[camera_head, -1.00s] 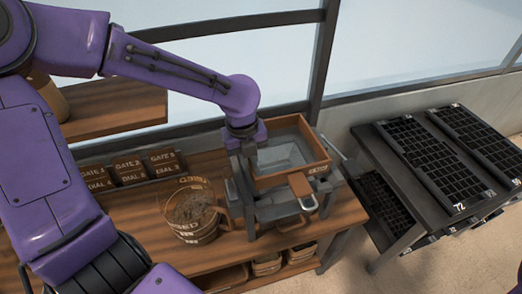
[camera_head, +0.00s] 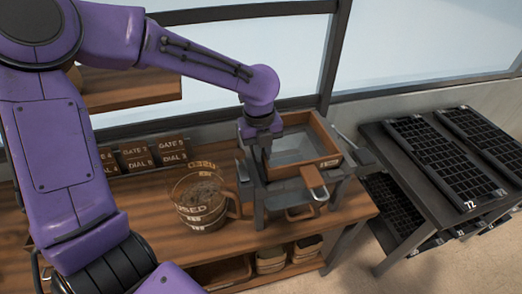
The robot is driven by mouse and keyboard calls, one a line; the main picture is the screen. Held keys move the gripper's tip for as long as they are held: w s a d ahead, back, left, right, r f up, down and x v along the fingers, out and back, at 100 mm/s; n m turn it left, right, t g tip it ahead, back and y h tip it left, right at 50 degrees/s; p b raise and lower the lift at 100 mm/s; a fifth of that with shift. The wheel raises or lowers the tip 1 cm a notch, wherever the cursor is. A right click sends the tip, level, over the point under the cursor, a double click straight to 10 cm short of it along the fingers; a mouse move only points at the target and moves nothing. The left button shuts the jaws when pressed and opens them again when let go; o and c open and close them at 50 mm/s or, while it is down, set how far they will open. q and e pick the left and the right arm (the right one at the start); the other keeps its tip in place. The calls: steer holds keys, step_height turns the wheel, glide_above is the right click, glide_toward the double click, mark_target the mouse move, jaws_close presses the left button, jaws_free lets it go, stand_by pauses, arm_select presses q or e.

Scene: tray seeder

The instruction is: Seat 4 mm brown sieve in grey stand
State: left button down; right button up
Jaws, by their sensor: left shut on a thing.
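The brown sieve (camera_head: 327,143) is a square wooden-coloured frame with a pale grey inside and a brown handle (camera_head: 314,180) pointing to the front. It shows at the top of the grey stand (camera_head: 258,205), a metal frame on the wooden bench. I cannot tell whether the sieve rests fully in the stand or sits slightly above it. My left gripper (camera_head: 266,150) points down at the sieve's left side and is shut on it. The fingertips are mostly hidden by the wrist and the frame. My right gripper is out of view.
A clear jug (camera_head: 203,205) with dark contents stands left of the stand on the bench (camera_head: 130,205). Small brown labelled boxes (camera_head: 170,150) stand behind it. Black cell trays (camera_head: 445,160) lie on a dark rack to the right. A window frame runs behind.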

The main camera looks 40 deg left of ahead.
arm_select(q)
steer(key=shift+w, duration=0.15)
steer(key=shift+s+a+r, duration=0.1)
steer(key=shift+s, duration=0.25)
steer(key=shift+p, duration=0.35)
steer(key=shift+w, duration=0.1)
steer(key=shift+w+f, duration=0.15)
steer(key=shift+f, duration=0.4)
